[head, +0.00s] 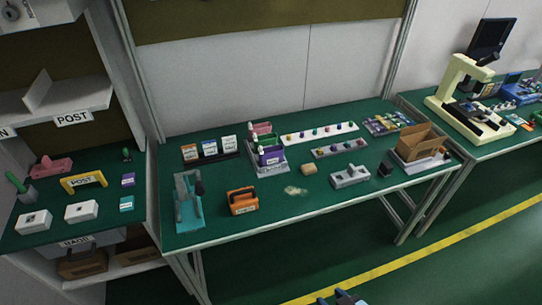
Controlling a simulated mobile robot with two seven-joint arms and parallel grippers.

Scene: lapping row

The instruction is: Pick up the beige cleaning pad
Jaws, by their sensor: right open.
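The beige cleaning pad (308,169) looks like a small tan block lying on the green top of the middle bench (225,222), right of its centre. A pale, flat, irregular patch (296,190) lies just in front of it, apart from it. My right gripper (341,299) shows only in part at the bottom edge, open, well in front of the bench and away from the pad. My left gripper is not in view.
An orange caddy (242,201) and a teal fixture (188,203) stand left of the pad. A grey block fixture (349,176) stands to its right, with a cardboard box (420,143) beyond. A strip of pegs (320,133) lies behind. Bench around the pad is fairly clear.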

